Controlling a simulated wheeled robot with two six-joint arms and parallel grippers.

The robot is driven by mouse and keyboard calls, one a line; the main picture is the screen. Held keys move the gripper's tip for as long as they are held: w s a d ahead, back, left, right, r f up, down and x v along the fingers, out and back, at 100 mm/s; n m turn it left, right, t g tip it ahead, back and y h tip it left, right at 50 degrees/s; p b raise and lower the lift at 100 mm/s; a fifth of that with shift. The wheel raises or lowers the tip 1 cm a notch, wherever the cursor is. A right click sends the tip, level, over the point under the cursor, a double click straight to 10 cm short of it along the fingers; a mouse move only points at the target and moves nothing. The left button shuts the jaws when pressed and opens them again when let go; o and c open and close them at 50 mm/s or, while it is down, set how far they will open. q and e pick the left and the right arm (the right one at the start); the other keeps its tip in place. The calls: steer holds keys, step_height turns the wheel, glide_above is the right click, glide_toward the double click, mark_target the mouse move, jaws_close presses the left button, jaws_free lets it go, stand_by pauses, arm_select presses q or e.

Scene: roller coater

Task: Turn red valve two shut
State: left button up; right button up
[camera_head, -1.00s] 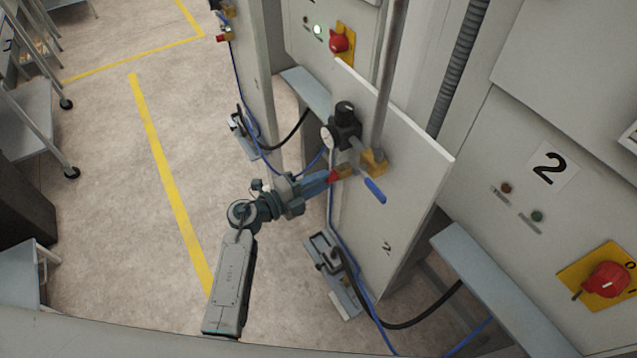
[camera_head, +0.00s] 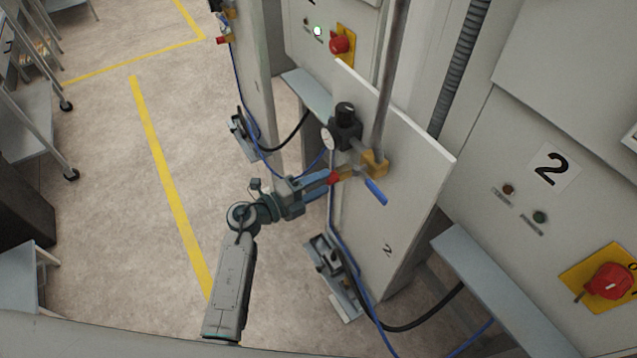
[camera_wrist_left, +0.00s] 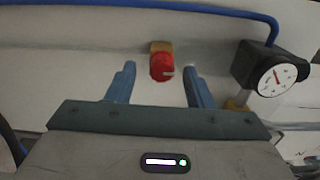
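The red valve knob (camera_head: 333,179) sits on a brass fitting (camera_head: 347,173) at the left side of the panel marked 2. My left gripper (camera_head: 318,180) is at the knob. In the wrist view its two blue fingers (camera_wrist_left: 160,78) are apart, one on each side of the knob, with visible gaps. I cannot tell how deep the knob lies between them. My right gripper is in neither view.
A black regulator (camera_head: 345,128) with a gauge (camera_head: 327,138) is just above the knob. A blue lever (camera_head: 375,191) sticks out right of it. Blue hoses hang below. A red rotary switch (camera_head: 607,281) is on the cabinet at right. Open floor lies left.

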arm_select(q)
steer(key=shift+a, duration=0.1)
steer(key=shift+s+a, duration=0.2)
steer(key=b+v, duration=0.4)
steer(key=v, duration=0.6)
